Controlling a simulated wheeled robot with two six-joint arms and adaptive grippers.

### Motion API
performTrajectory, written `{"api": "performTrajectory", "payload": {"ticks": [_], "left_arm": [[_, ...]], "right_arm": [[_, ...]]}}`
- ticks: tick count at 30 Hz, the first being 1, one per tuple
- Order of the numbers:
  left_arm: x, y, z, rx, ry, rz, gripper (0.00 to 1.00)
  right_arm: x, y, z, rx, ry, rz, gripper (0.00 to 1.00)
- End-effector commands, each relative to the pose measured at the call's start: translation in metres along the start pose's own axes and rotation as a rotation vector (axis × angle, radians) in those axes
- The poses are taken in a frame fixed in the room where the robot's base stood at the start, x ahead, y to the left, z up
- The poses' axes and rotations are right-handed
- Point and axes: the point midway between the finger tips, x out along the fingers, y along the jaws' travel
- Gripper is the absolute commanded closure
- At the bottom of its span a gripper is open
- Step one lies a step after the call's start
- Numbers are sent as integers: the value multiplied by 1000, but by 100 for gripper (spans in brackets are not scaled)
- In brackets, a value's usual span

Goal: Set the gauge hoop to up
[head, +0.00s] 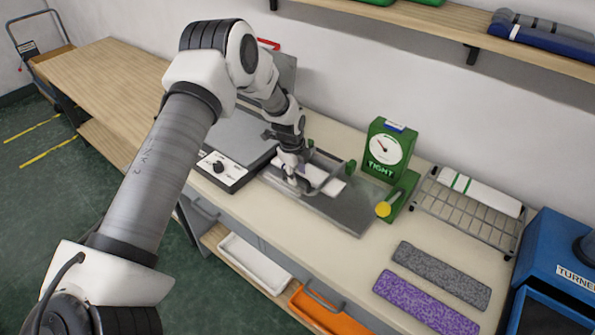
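The gauge hoop (327,183) is a thin grey bar frame at the back of a flat metal plate (345,215). A green knob (350,167) is at its right end. The hoop appears to lean low over a white piece of fabric (332,187) on the plate; its exact angle is hard to tell. My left gripper (293,182) points down at the left part of the plate, beside or at the hoop. My wrist hides part of the hoop, and the fingers are too small to read. My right gripper is not in view.
A green dial gauge (388,150) marked TIGHT stands right of the plate, with a yellow knob (383,209) in front. A grey machine with a control panel (220,170) is at left. A wire rack (465,215), grey and purple strips (425,300), and a blue box (555,265) are at right.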

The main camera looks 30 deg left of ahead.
Motion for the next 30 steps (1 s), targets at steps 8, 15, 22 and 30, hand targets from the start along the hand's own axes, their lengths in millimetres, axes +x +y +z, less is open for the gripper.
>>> {"api": "performTrajectory", "payload": {"ticks": [8,15,22,30], "left_arm": [[0,0,0,0,0,0,100],[-3,-2,0,0,0,0,100],[-16,-12,0,0,-1,-4,100],[-46,-37,0,0,-2,-7,100]], "right_arm": [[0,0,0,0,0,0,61],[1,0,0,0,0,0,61],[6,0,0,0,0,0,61],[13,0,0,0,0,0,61]]}}
